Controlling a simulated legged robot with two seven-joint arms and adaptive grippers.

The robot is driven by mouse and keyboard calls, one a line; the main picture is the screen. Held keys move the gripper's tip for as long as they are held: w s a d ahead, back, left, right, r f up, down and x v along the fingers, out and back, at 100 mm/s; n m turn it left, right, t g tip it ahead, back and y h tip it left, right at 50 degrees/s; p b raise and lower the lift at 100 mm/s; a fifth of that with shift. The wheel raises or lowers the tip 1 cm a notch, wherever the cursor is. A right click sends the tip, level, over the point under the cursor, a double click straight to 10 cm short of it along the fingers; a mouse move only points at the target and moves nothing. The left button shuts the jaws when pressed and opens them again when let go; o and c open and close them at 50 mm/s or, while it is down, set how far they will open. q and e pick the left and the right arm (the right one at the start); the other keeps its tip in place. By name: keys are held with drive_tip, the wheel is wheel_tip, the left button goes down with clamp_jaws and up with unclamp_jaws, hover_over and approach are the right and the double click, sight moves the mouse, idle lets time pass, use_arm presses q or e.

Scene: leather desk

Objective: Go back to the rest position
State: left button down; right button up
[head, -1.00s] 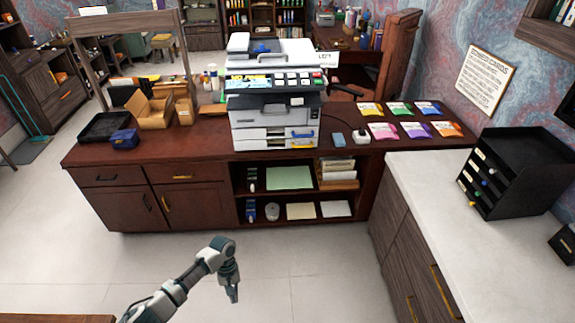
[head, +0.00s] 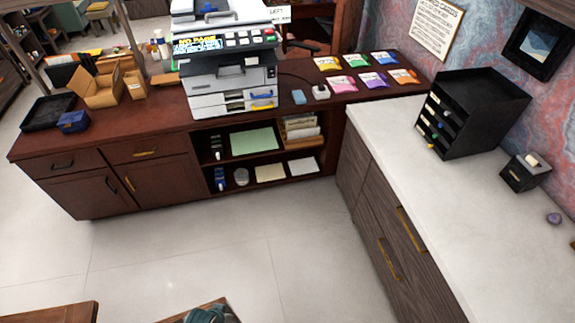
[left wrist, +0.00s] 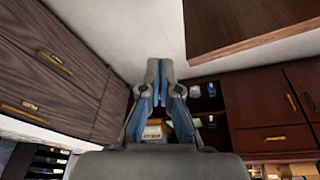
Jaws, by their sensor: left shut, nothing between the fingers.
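My left gripper (left wrist: 158,75) shows in the left wrist view with its two fingers together and nothing between them. It hangs over the pale floor, apart from the cabinets. In the head view only a small part of my left arm shows at the bottom edge, and the gripper itself is out of that view. My right gripper is in neither view.
A dark wooden desk (head: 130,139) bears a printer (head: 227,75), cardboard boxes (head: 97,90) and colourful packets (head: 340,83). A white counter (head: 425,190) with a black drawer rack (head: 470,110) runs along the right. The floor (head: 200,245) between is clear.

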use_arm(q)
drive_tip(key=s+a+r+y, duration=0.1)
drive_tip(key=s+a+r, duration=0.1)
drive_tip(key=a, duration=0.1)
wheel_tip(320, 180, down, 26)
drive_tip(key=s+g, duration=0.1)
drive_tip(key=s, duration=0.1)
drive_tip(key=s+a+f+g, duration=0.1)
drive_tip(key=s+f, duration=1.4)
drive_tip(key=shift+a, duration=0.4)
drive_tip(key=shift+s+f, duration=0.1)
